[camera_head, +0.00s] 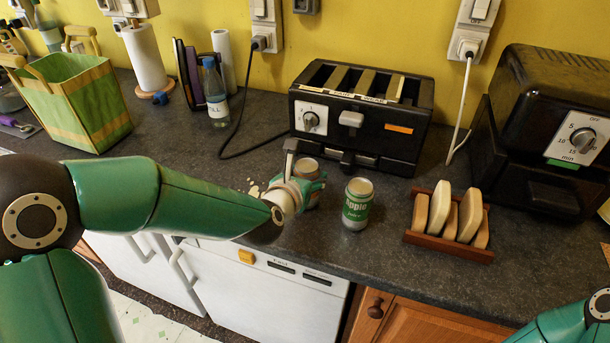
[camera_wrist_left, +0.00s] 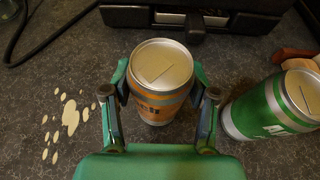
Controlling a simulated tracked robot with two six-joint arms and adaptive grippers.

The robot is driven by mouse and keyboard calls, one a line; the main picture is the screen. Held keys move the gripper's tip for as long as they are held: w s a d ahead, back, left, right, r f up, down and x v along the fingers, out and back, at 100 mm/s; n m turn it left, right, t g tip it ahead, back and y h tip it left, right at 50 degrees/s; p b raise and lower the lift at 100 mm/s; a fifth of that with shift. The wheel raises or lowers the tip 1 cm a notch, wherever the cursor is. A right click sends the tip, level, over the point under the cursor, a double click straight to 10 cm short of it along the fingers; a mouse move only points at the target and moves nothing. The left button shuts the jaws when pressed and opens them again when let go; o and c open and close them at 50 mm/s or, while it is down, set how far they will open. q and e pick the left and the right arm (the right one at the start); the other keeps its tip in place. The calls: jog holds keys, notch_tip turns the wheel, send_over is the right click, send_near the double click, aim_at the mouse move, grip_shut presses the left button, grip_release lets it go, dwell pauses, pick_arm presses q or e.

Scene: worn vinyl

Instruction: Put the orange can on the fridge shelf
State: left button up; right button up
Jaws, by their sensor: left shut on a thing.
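The orange can (camera_wrist_left: 160,75) stands upright on the dark counter, with its silver lid facing the left wrist camera. My left gripper (camera_wrist_left: 160,92) is shut on it, one finger on each side. In the head view my left gripper (camera_head: 298,188) is around the orange can (camera_head: 307,168), in front of the black toaster, and covers much of it. My right gripper is not in view; only part of my right arm shows at the lower right. No open fridge shelf can be made out; white appliance fronts (camera_head: 262,296) are under the counter.
A green can (camera_head: 357,204) stands close to the right of the orange can. A wooden rack (camera_head: 450,240) with bread slices is further right. The black toaster (camera_head: 360,112) is behind. Pale spots (camera_wrist_left: 70,118) lie on the counter to the left. A green-yellow basket (camera_head: 85,105) stands far left.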

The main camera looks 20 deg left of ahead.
pick_arm(q)
jog(key=o, duration=1.3)
jog(key=shift+o, duration=0.5)
